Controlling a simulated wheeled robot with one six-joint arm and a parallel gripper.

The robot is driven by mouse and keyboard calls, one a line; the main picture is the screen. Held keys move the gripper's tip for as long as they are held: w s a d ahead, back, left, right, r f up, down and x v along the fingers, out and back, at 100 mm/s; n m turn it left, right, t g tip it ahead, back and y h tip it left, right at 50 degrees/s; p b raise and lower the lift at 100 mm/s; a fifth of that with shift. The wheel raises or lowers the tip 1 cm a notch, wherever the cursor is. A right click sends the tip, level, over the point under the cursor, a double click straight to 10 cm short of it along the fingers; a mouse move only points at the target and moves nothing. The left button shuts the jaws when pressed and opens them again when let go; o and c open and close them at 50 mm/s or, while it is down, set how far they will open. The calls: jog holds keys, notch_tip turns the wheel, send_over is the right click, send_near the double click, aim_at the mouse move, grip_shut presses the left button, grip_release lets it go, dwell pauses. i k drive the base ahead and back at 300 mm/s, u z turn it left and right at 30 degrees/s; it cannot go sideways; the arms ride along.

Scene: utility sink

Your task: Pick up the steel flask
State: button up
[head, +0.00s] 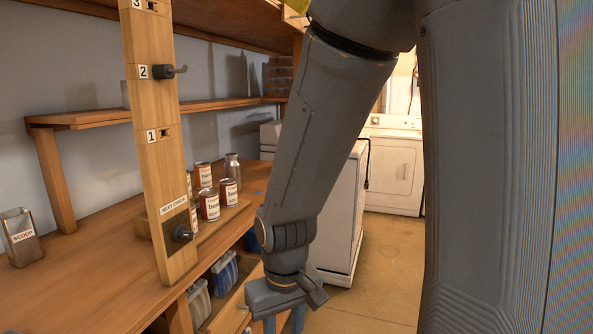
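The steel flask (232,168) is a small grey metallic bottle with a narrower neck. It stands upright on the wooden workbench, behind the labelled cans, and its lower part is partly hidden by a can. My gripper (284,322) points down at the bottom edge of the head view, in front of the bench edge and well apart from the flask. Its two bluish fingers are spread with a gap between them, and their tips are cut off by the frame.
Several labelled cans (209,205) stand close in front of the flask. A wooden post (158,130) with numbered pegs rises left of them. A container marked SCOOP (20,237) stands at far left. Bins (224,274) sit under the bench. A shelf (200,106) runs above.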

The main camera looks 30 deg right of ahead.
aim_at(232, 168)
jog(key=z, duration=0.15)
jog(key=k, duration=0.65)
jog(key=z, duration=0.7)
jog(key=i, duration=0.8)
jog(key=z, duration=0.85)
jog(key=i, duration=0.9)
jog(key=u, duration=0.7)
jog(key=i, duration=0.85)
jog(key=u, duration=0.75)
